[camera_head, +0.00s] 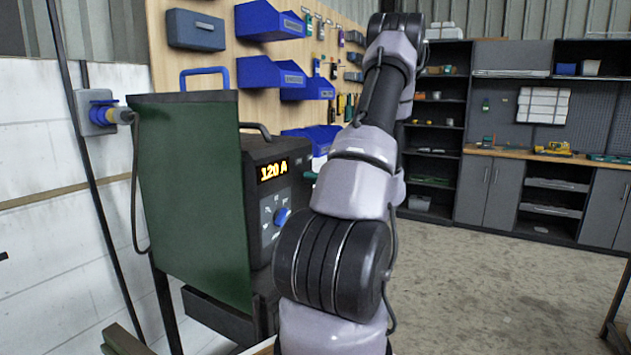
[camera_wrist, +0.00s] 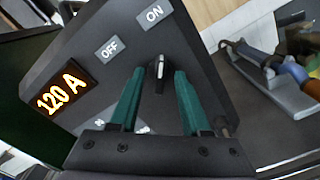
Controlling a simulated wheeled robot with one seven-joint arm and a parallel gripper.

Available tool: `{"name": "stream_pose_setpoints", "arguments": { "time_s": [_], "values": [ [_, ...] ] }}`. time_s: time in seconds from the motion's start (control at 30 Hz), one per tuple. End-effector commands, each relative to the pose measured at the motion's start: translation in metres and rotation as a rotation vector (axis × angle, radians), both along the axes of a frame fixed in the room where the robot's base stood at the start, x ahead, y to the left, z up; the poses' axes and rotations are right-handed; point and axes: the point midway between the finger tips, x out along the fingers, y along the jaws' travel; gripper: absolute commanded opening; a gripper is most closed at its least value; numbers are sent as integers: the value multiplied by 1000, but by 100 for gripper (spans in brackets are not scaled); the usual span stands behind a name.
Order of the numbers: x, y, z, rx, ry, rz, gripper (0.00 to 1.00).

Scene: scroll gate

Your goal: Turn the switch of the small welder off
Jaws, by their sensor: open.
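The small welder (camera_head: 252,148) is a dark box with a lit orange "120 A" display. In the wrist view its panel (camera_wrist: 98,22) carries an OFF label (camera_wrist: 110,48) and an ON label (camera_wrist: 153,14). The black switch (camera_wrist: 158,66) has a white mark and points roughly toward ON. My gripper (camera_wrist: 159,74) is open, with its green fingertips on either side of the switch. I cannot tell whether they touch it. In the head view my arm hides most of the gripper and the switch.
A green sheet (camera_head: 192,190) stands left of the welder. The blue knob (camera_head: 282,215) sits lower on its front. A tool holder with handles (camera_wrist: 275,80) is at the right in the wrist view. Blue bins (camera_head: 270,72) hang behind; the floor at right is clear.

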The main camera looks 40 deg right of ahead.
Motion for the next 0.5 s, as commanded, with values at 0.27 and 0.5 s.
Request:
{"name": "stream_pose_setpoints", "arguments": {
  "time_s": [0.27, 0.5],
  "values": [
    [0, 0, 0, 0, 0, 1, 0],
    [0, 0, 0, -4, -1, 1, 0]
  ]
}}
